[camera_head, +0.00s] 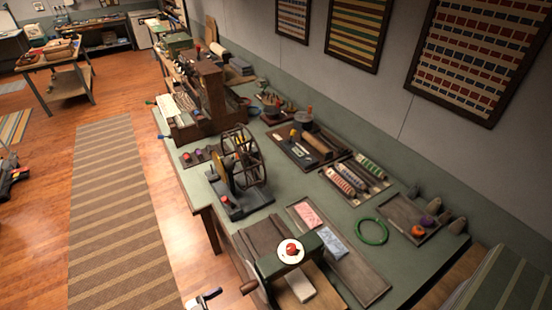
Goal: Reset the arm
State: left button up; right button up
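A dark part with red spots (10,178) at the left edge, over the floor, looks like my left gripper. It is partly cut off, and its finger gap is not clear. A white and black part (205,298) at the bottom edge, left of the near end of the bench, looks like part of my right arm or gripper. Its fingers cannot be made out. I see nothing held in either one. Both appear apart from the things on the bench.
A long green workbench (295,198) runs along the wall. It carries a spoked wheel device (240,165), a box-like machine with a red knob on a white disc (291,251), trays and a green ring (371,232). The floor with a striped runner (115,215) is clear to the left.

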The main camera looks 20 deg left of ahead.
pick_arm(q)
jog(key=a+f+g+y, duration=0.3)
jog(key=f+g+y, duration=0.25)
jog(key=f, duration=0.25)
jog(key=s+d+r+n+g+y+p, duration=0.1)
jog(key=s+d+r+g+y+p, duration=0.2)
jog(key=r, duration=0.6)
jog(key=s+d+r+n+p, duration=0.1)
jog(key=s+d+r, duration=0.25)
jog(key=r, duration=0.55)
jog(key=s+d+r+n+g+y+p, duration=0.1)
jog(key=s+d+r+g+y+p, duration=0.2)
jog(key=r, duration=0.6)
jog(key=s+d+n+h+p, duration=0.1)
jog(key=s+h+p, duration=0.1)
jog(key=s, duration=0.5)
jog(key=shift+d+r+n, duration=0.2)
jog(key=shift+d+n, duration=0.1)
